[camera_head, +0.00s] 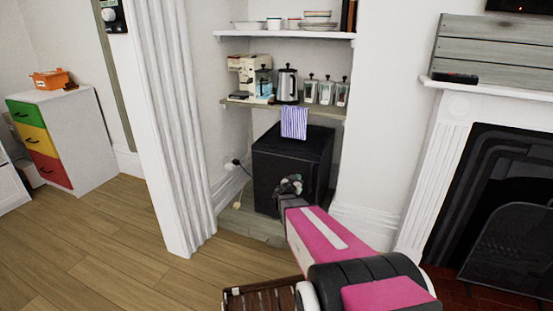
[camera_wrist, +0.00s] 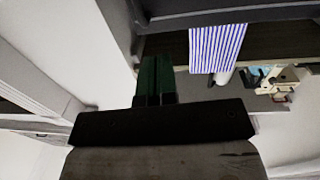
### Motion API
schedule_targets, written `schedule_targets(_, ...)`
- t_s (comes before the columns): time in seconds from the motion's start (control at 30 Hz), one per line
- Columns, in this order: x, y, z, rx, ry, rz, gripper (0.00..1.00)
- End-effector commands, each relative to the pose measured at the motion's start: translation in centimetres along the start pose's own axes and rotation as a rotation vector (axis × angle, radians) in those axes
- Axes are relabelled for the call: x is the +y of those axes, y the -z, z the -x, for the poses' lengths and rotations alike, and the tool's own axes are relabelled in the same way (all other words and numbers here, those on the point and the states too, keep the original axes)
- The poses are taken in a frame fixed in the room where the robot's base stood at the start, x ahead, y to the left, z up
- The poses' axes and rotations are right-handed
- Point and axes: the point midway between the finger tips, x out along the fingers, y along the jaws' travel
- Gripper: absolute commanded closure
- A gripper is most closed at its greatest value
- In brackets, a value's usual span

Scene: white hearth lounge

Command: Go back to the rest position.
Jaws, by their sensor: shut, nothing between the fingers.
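My gripper (camera_head: 290,185) is at the end of my pink and black arm, in front of the black fridge (camera_head: 268,172) in the alcove. In the wrist view, its dark green fingers (camera_wrist: 155,68) are together with nothing between them. Whether the gripper touches the fridge cannot be told.
Above the fridge, a shelf holds a coffee machine (camera_head: 249,75), a kettle (camera_head: 287,84) and jars (camera_head: 326,91). A slatted brown wooden piece (camera_head: 262,298) lies below my arm. A fireplace (camera_head: 500,200) stands right, a coloured drawer unit (camera_head: 62,140) left. Wood floor (camera_head: 110,240) is clear at left.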

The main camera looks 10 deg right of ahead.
Motion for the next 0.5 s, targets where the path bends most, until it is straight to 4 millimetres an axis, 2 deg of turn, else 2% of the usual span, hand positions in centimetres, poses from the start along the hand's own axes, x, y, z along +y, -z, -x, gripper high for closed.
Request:
schedule_targets(0.13, 0.6, 0.3, 0.5, -0.015, -0.028, 0.013, 1.00)
schedule_targets(0.27, 2.3, 0.7, 1.6, -0.067, -0.100, 0.052, 1.00)
schedule_targets(0.5, 6.4, 0.6, 5.7, -0.297, -0.261, 0.178, 1.00)
